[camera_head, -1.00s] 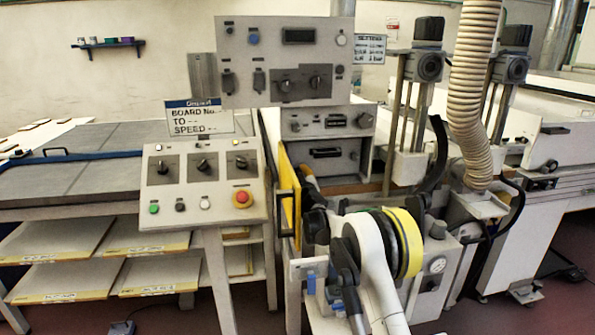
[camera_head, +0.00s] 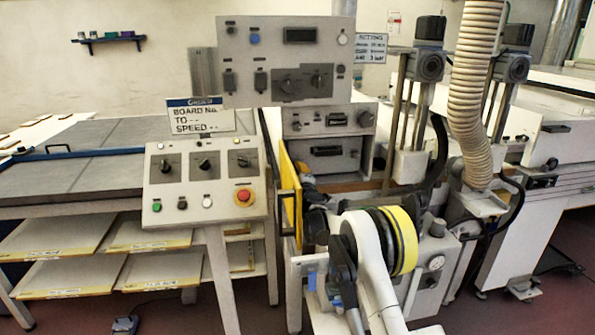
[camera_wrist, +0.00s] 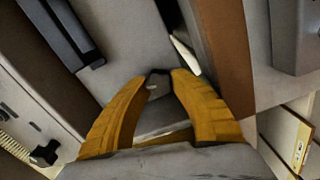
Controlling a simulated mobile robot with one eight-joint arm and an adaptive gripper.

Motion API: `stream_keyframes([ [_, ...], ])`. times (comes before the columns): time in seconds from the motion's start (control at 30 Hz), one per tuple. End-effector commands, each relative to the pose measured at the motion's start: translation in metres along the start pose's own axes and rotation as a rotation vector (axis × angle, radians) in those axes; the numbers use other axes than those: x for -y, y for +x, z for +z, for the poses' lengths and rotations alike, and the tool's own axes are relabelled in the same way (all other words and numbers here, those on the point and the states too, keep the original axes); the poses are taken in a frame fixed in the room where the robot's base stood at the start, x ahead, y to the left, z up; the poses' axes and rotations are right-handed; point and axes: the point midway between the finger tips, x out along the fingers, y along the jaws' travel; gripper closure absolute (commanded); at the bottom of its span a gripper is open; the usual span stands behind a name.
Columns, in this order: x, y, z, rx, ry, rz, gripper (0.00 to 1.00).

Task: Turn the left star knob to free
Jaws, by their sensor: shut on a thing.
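In the wrist view, the two yellow fingers of my gripper (camera_wrist: 158,76) close on a small dark knob (camera_wrist: 157,84), which I take to be the left star knob. Only part of it shows between the fingertips, so its lobes and turn angle cannot be read. A second dark star knob (camera_wrist: 45,153) shows apart from my gripper at the lower left. In the head view, my arm reaches to the machine beside the yellow panel (camera_head: 290,200). The fingers and held knob are too small and covered there to make out.
In the wrist view, a brown strip (camera_wrist: 222,50) runs close to the right finger, and a dark handle (camera_wrist: 62,35) lies at upper left. In the head view, a control desk with a red button (camera_head: 243,195) stands left of my arm, and a ribbed hose (camera_head: 470,95) hangs right.

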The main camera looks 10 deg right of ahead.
Motion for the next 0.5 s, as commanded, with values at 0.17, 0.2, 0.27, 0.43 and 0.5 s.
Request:
stream_keyframes([
  [0.17, -0.0001, 0.0002, 0.0000, 0.000, -0.118, 0.000, 1.00],
  [0.2, 0.0001, 0.0002, 0.0001, 0.000, -0.141, 0.000, 1.00],
  [0.27, 0.0003, 0.0002, 0.0001, 0.000, -0.169, 0.000, 1.00],
  [0.43, 0.0007, 0.0002, 0.0003, 0.001, -0.228, 0.001, 1.00],
  [0.5, 0.0008, 0.0002, 0.0003, 0.001, -0.242, 0.001, 1.00],
])
